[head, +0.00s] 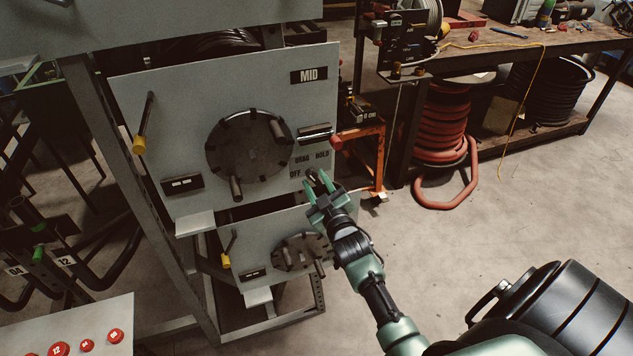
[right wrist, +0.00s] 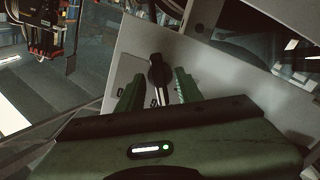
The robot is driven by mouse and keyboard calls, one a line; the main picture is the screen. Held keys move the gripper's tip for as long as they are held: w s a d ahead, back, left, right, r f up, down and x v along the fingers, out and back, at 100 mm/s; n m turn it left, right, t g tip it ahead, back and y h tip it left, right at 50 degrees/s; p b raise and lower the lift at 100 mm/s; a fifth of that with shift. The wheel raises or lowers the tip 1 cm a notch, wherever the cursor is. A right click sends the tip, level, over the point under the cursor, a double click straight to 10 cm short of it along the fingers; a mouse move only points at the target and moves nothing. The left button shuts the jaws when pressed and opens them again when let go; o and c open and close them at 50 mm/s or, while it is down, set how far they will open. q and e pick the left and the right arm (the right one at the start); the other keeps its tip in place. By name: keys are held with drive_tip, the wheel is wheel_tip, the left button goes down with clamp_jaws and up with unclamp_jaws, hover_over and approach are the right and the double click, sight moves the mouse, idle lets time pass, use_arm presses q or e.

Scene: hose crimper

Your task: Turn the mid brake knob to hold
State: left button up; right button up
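The mid brake knob (head: 312,174) is a small dark knob at the lower right of the grey panel marked MID (head: 190,110), by the words OFF, DRAG and HOLD. My right gripper (head: 318,181) is at the knob from below right, its green fingers apart. In the right wrist view the black knob (right wrist: 158,72) stands between the two open fingers (right wrist: 156,84), with gaps visible on both sides. I cannot tell which word the knob points to. My left gripper is not in view.
A round dark disc (head: 248,155) with handles and a yellow-tipped lever (head: 140,140) are on the same panel. A similar smaller disc (head: 302,252) is below. An orange frame (head: 375,165) stands right of the panel. The floor (head: 500,210) at right is open.

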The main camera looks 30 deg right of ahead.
clamp_jaws()
drive_tip(key=shift+m, duration=1.2)
drive_tip(key=m+p, duration=0.1)
drive_tip(key=m, duration=0.2)
drive_tip(key=shift+m, duration=0.3)
drive_tip(key=m, duration=0.5)
drive_tip(key=shift+m, duration=0.7)
